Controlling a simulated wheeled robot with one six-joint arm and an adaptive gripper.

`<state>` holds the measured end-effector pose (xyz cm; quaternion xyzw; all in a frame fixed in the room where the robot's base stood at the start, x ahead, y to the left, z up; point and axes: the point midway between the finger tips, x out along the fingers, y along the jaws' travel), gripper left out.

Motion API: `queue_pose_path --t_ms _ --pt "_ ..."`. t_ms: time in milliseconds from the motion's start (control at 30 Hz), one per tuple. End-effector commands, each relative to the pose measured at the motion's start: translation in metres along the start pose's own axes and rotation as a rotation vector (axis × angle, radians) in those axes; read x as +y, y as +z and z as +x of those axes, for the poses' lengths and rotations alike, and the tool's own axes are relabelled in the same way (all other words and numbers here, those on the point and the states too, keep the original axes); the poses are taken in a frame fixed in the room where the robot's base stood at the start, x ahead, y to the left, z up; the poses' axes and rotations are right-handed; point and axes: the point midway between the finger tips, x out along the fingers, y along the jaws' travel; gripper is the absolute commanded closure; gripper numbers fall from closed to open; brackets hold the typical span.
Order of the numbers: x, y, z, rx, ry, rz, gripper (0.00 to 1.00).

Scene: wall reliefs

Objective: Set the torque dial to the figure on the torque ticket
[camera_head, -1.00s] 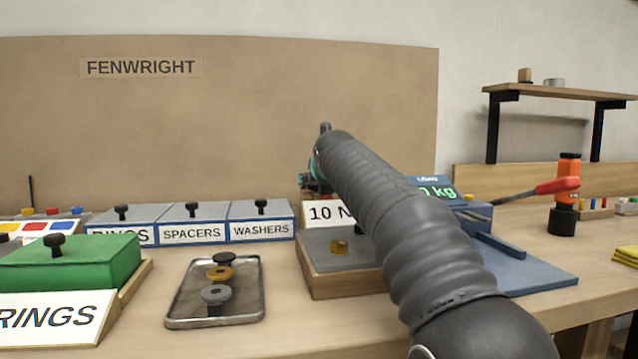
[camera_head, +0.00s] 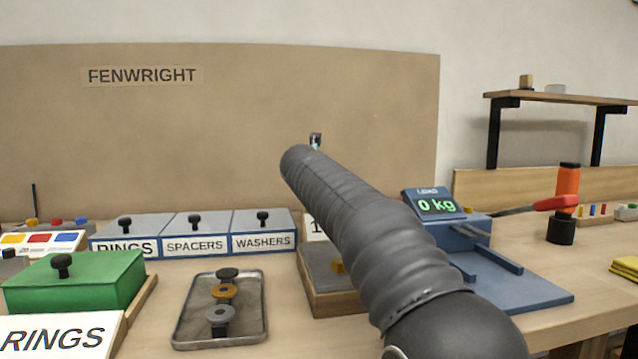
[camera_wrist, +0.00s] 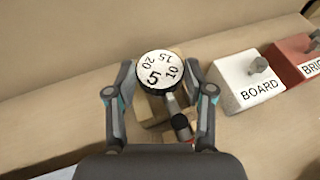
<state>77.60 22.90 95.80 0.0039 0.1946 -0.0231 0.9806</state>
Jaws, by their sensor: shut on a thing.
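A grey shaft with a dark end (camera_wrist: 181,125) shows just below the dial. In the head view my arm hides the dial, and only a small bit of my gripper (camera_head: 316,140) shows. A white ticket (camera_head: 313,228) there is mostly covered by my arm; only a "1" shows.
A white BOARD block (camera_wrist: 240,82) and a red BRICK block (camera_wrist: 296,58) stand right of the dial. In the head view, a tray with knobbed pieces (camera_head: 178,335), labelled bins (camera_head: 195,244) and a green box (camera_head: 75,282) are at left.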

Motion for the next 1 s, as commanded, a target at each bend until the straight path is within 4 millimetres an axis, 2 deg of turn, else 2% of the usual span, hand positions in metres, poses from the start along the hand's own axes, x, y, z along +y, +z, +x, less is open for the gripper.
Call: queue_pose_path --t_ms 500,1000 --pt "0.007 0.0018 0.0007 0.0 -0.28 0.116 0.82" --pt "0.0078 0.0 0.0019 0.001 -0.356 0.148 0.82"
